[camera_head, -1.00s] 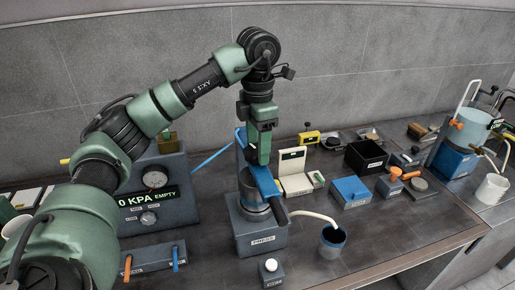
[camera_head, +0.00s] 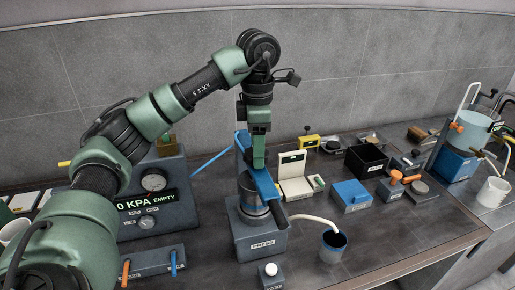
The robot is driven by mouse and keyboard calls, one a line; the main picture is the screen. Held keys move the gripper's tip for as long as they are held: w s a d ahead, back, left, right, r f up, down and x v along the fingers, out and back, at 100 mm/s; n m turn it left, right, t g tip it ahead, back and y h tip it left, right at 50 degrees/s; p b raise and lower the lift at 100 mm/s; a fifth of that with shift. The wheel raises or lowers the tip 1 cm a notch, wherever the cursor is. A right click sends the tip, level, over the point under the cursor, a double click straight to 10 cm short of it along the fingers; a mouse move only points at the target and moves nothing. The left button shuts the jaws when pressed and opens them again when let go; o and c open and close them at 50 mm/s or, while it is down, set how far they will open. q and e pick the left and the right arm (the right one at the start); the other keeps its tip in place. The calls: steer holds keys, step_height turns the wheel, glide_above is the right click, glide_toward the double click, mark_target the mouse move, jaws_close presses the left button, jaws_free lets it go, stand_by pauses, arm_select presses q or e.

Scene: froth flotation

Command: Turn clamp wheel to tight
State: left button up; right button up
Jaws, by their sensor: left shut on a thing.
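The press (camera_head: 262,243) is a grey box labelled PRESS with a metal cylinder (camera_head: 252,203) on top. A blue bar (camera_head: 266,184) with a dark end slopes across the top of the press; I take it for the clamp wheel, though no round wheel shows. My left gripper (camera_head: 259,166) points down from above and is shut on the blue bar. Its fingertips and the exact grip are partly hidden. My right gripper is not in view.
A gauge panel (camera_head: 180,205) reading 0 kPa EMPTY stands left of the press. A white hose leads to a cup (camera_head: 332,246) at its right. A small box with a white knob (camera_head: 271,269) sits in front. A blue box (camera_head: 351,194) and black bin (camera_head: 366,161) stand further right.

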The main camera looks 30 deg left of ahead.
arm_select(q)
steer(key=shift+r, duration=0.15)
steer(key=o, duration=1.4)
steer(key=shift+r+p, duration=0.35)
steer(key=shift+r, duration=3.5)
